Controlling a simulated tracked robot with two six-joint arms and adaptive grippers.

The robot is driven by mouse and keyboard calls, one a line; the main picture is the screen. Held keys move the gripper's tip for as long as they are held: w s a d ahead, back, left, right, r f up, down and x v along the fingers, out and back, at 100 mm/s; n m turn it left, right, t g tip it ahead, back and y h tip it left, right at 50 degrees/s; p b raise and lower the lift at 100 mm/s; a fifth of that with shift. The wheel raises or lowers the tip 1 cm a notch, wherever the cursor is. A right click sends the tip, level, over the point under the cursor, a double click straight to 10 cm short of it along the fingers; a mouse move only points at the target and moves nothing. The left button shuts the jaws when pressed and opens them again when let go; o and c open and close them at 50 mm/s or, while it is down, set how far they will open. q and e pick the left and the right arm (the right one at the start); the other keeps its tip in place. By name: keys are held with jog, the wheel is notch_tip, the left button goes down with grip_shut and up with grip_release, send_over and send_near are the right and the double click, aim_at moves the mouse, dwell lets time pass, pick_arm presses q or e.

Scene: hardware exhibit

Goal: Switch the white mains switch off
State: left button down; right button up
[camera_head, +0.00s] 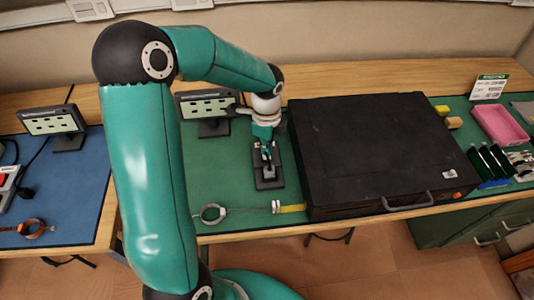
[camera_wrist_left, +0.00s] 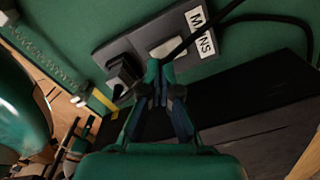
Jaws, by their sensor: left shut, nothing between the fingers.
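The white mains switch (camera_wrist_left: 168,46) sits on a dark plate (camera_wrist_left: 125,45) marked MAINS in the left wrist view. The plate lies on the green mat and also shows in the head view (camera_head: 269,184). My left gripper (camera_head: 266,152) is over the plate, pointing down. In the left wrist view its shut, empty fingertips (camera_wrist_left: 160,66) are at the near edge of the white switch and overlap it slightly; I cannot tell whether they touch it. The rocker's tilt is too small to read. My right gripper is not in view.
A large black case (camera_head: 375,150) stands right of the plate, close to it. A small display (camera_head: 207,106) stands behind left. A ring-ended tool (camera_head: 212,213) lies in front left. A black cable (camera_wrist_left: 255,17) crosses near the switch. A pink tray (camera_head: 500,125) is far right.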

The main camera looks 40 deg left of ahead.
pick_arm(q)
jog(key=shift+f+b, duration=0.9)
jog(key=shift+f, duration=0.25)
dwell(0.4)
jog(key=shift+r, duration=0.15)
jog(key=shift+r+p, duration=2.9)
jog(key=shift+r, duration=0.55)
